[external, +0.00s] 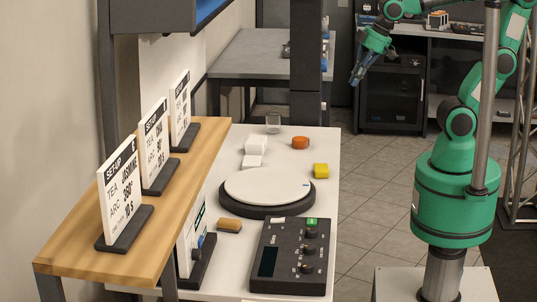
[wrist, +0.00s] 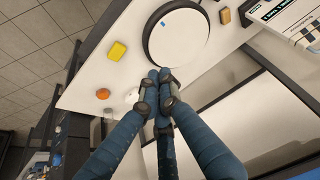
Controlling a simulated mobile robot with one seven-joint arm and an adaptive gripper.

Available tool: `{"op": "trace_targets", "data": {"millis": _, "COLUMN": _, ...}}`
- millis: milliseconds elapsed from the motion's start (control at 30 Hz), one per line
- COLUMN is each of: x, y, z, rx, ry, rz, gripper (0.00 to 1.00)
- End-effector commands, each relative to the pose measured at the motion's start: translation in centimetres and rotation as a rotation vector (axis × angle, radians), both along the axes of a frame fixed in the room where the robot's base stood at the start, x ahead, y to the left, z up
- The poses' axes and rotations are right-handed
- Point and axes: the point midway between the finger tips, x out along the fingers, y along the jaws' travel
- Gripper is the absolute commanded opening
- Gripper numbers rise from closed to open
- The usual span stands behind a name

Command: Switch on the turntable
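The turntable (external: 267,187), a white disc on a round dark base, stands on the white table; it also shows at the top of the wrist view (wrist: 178,38). A dark control box (external: 290,258) with a screen, several knobs and a small green-marked part (external: 312,222) sits in front of it in the external view. I cannot make out the control box in the wrist view. My gripper (external: 357,78) is in the air beyond the table's right side, apart from everything. Its blue fingers (wrist: 158,76) come together at the tips with nothing seen between them.
A wooden shelf (external: 75,252) with sign cards runs along the left.

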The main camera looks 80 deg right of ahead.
Motion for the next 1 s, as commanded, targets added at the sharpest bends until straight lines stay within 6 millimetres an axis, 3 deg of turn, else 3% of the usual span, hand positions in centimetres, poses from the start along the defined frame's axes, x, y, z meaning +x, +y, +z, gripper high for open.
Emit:
{"op": "trace_targets", "data": {"millis": 267, "x": 6.3, "y": 4.3, "z": -0.7, "rx": 0.006, "ry": 0.049, "rz": 0.0, "gripper": 0.0}}
{"op": "trace_targets", "data": {"millis": 467, "x": 10.4, "y": 8.0, "z": -2.4, "rx": 0.007, "ry": 0.079, "rz": 0.0, "gripper": 0.0}}
{"op": "trace_targets", "data": {"millis": 767, "x": 15.5, "y": 14.5, "z": -6.4, "rx": 0.004, "ry": 0.122, "rz": 0.001, "gripper": 0.0}}
{"op": "trace_targets", "data": {"millis": 1000, "x": 18.3, "y": 20.3, "z": -10.8, "rx": -0.004, "ry": 0.153, "rz": 0.004, "gripper": 0.0}}
